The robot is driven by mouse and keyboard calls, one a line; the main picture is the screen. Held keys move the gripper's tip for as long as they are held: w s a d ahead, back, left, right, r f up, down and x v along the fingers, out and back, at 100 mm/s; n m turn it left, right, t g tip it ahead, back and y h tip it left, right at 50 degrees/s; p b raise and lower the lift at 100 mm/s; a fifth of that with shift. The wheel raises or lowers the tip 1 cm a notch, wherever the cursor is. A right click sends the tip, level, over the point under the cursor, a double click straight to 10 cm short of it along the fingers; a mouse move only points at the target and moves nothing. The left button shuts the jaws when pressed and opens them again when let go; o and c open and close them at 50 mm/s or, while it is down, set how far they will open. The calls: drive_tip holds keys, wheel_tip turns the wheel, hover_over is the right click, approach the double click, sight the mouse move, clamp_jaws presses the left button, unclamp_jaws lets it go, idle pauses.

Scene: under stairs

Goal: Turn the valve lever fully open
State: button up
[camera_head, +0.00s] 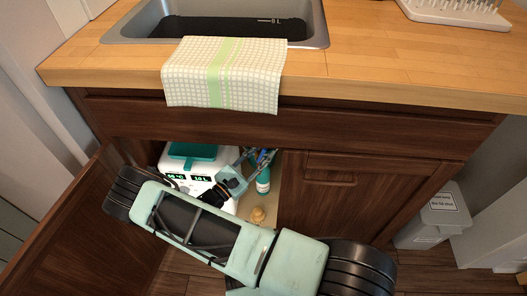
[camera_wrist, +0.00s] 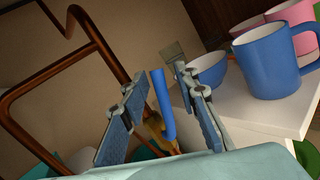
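The valve lever (camera_wrist: 163,105) is a narrow blue handle, seen nearly upright in the wrist view. Its lower end meets a brass valve body (camera_wrist: 154,136), partly hidden behind my gripper. My gripper (camera_wrist: 160,78) is open, with one finger to each side of the lever. Gaps show on both sides, so neither finger visibly touches it. In the head view my gripper (camera_head: 250,162) reaches into the open cabinet under the sink. There the lever cannot be told apart from the fingers and other blue things.
Copper pipes (camera_wrist: 50,75) run left of my gripper. A blue mug (camera_wrist: 272,62) and a blue bowl (camera_wrist: 208,70) stand close on its right. A white unit with a teal top (camera_head: 196,158), a teal bottle (camera_head: 263,182) and the open cabinet door (camera_head: 85,220) flank my arm.

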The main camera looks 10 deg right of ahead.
drive_tip(key=v, duration=0.7)
drive_tip(key=shift+s+a, duration=0.15)
drive_tip(key=shift+a, duration=0.05)
drive_tip(key=c, duration=0.4)
drive_tip(key=n+p, duration=0.1)
drive_tip(key=s+n+y+p, duration=0.1)
drive_tip(key=n, duration=0.1)
drive_tip(key=shift+r+n, duration=0.1)
drive_tip(key=shift+n, duration=0.2)
clamp_jaws()
drive_tip(key=s+d+n+y+p, duration=0.25)
drive_tip(key=s+n+p, duration=0.35)
drive_tip(key=n, duration=1)
drive_tip(key=f+b+x, duration=0.1)
drive_tip(key=b+x, duration=0.1)
drive_tip(key=x, duration=0.8)
drive_tip(key=shift+y, duration=0.45)
drive_tip(key=shift+w+a+r+b, duration=0.25)
drive_tip(key=shift+w+a, duration=0.15)
drive_tip(key=shift+a, duration=0.2)
drive_tip(key=shift+w+a+r+b, duration=0.2)
drive_tip(key=shift+w+a+r, duration=0.15)
drive_tip(key=shift+a, duration=0.3)
drive_tip(key=shift+w+a+r+b, duration=0.2)
drive_tip(key=shift+w+a, duration=0.25)
drive_tip(key=shift+a, duration=0.15)
